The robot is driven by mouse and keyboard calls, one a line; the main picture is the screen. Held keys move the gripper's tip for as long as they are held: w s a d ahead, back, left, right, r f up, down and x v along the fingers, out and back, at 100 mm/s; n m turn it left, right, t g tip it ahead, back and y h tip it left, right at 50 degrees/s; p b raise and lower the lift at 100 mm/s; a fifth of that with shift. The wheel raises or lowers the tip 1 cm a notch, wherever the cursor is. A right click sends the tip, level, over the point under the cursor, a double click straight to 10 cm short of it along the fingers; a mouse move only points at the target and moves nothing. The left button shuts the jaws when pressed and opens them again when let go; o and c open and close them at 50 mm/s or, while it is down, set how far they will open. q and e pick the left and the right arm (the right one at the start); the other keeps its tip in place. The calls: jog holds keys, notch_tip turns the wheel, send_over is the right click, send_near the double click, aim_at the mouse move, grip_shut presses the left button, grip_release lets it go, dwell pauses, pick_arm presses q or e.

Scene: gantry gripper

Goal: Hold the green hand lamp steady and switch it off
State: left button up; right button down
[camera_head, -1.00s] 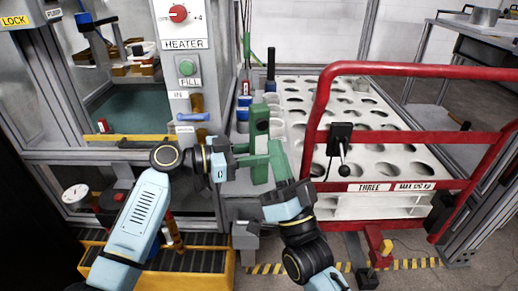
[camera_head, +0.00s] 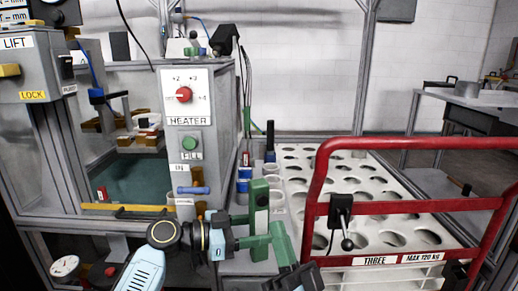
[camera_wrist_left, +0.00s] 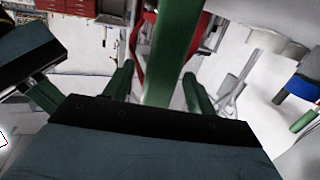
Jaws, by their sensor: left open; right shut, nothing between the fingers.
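An upright green body, which I take to be the hand lamp (camera_head: 259,196), stands in the lower middle of the head view with a dark round spot on its face. In the left wrist view it is a long green bar (camera_wrist_left: 174,45). My left gripper (camera_head: 247,231) reaches it from the left. In the wrist view its green fingers (camera_wrist_left: 160,88) are open, one on each side of the bar; contact is not clear. My right gripper (camera_head: 278,236) is shut and empty, just right of the lamp. The lamp's lower end and its switch state cannot be made out.
A red guard rail (camera_head: 430,206) stands close on the right, before a white rack (camera_head: 385,205) with round holes. A grey machine with a heater panel (camera_head: 187,95) stands behind and left of the grippers. A black lever box (camera_head: 341,209) sits on the rail.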

pick_arm(q)
jog(key=v, duration=1.2)
